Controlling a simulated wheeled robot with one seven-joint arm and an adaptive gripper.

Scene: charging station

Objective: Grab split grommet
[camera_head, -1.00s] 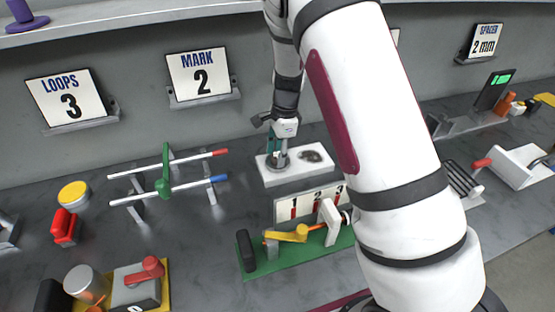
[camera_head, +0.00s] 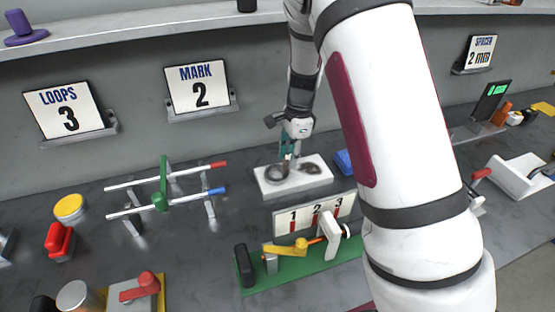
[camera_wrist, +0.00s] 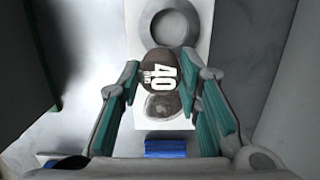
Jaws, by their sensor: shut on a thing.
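In the wrist view my gripper (camera_wrist: 165,85) is shut on a dark round piece, which I take to be the split grommet (camera_wrist: 152,64), marked "40 mm" in white. The grommet is between the teal finger pads. Behind it lies the white block (camera_wrist: 202,20), with an empty grey ring-shaped seat (camera_wrist: 168,22) at the top. A second dark round thing (camera_wrist: 163,104) lies on the block, partly covered by the held piece. In the head view my gripper (camera_head: 289,157) is over the white block (camera_head: 283,190). The held piece is too small to make out there.
A green fixture (camera_head: 300,277) with numbered panel (camera_head: 314,213) stands in front of the block. A rail rack (camera_head: 165,188) is left, and a blue object (camera_head: 344,162) is close on the right. A wall with signs rises behind. My arm hides part of the bench on the right.

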